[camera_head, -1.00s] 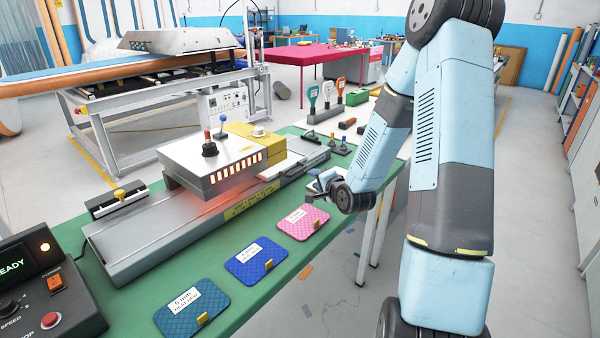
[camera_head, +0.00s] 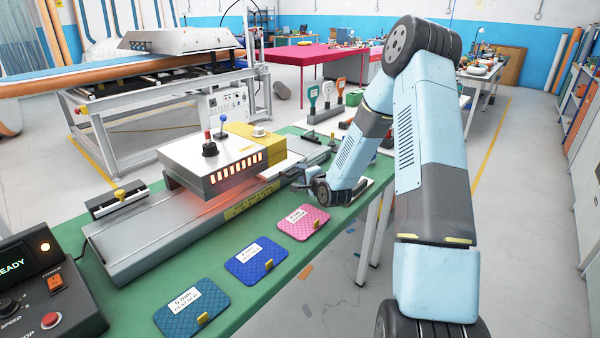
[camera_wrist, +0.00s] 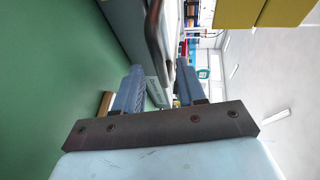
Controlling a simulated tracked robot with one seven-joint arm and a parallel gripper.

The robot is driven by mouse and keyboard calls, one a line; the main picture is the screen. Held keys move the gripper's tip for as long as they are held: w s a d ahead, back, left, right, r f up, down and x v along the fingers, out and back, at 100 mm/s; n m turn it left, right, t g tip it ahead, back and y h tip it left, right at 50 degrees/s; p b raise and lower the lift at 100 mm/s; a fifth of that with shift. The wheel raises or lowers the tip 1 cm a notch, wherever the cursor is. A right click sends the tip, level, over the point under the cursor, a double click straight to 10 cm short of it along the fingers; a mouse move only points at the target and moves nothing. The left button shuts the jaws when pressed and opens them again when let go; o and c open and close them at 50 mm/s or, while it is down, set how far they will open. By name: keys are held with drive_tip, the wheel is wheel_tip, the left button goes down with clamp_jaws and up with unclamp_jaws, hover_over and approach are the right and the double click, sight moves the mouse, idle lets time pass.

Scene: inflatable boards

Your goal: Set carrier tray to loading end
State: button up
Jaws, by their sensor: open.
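The carrier tray (camera_head: 308,150) is a pale, flat piece at the right end of the long grey rail (camera_head: 130,240), partly under the heated press head (camera_head: 212,160). In the wrist view a dark bar handle (camera_wrist: 155,35) on a grey body lies ahead of my gripper (camera_wrist: 160,88), between the lines of its two blue-grey fingers. My gripper also shows in the head view (camera_head: 300,180), low beside the right end of the rail. It is open and empty. I cannot tell whether a finger touches the handle. My arm hides part of the bench there.
Blue (camera_head: 255,262), pink (camera_head: 303,222) and dark blue (camera_head: 190,306) labelled pads lie along the front of the green bench (camera_head: 245,308). A control box (camera_head: 45,290) stands at the left. Several upright tools stand behind my wrist.

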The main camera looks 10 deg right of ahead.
drive_tip(key=shift+x, duration=1.7)
drive_tip(key=shift+c, duration=0.2)
clamp_jaws()
drive_tip(key=shift+d+f, duration=0.1)
drive_tip(key=shift+d, duration=0.05)
